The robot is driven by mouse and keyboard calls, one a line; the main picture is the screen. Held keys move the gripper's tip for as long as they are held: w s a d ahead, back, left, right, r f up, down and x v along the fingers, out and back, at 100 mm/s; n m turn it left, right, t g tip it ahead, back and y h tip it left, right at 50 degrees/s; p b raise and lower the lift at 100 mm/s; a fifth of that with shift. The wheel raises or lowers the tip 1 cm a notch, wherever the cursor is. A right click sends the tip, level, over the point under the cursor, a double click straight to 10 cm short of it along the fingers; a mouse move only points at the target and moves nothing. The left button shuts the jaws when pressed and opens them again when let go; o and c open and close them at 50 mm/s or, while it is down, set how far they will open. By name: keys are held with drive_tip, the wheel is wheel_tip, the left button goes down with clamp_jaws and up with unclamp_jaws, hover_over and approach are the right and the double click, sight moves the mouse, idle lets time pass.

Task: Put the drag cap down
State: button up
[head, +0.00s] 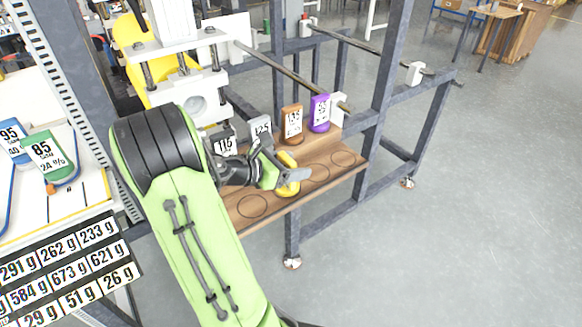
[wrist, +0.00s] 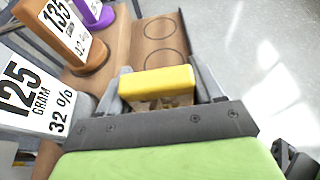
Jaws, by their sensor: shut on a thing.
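The drag cap looks to be the yellow piece (head: 287,188) at my gripper, low over the wooden shelf. In the wrist view the yellow piece (wrist: 157,88) lies between the two grey fingers. My gripper (head: 281,176) is shut on it; in the wrist view the gripper (wrist: 165,90) covers its underside. I cannot tell whether the piece touches the shelf. The wooden shelf (head: 262,189) has drawn circles, some of them empty to the right of my gripper.
Labelled blocks stand along the shelf's back: a grey 125 gram one (wrist: 38,98), an orange-brown 135 gram one (wrist: 62,32) and a purple one (head: 319,114). A steel frame post (head: 384,75) rises at the shelf's right end. Open floor lies in front.

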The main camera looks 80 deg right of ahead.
drive_tip(key=o, duration=1.5)
drive_tip(key=shift+c, duration=0.2)
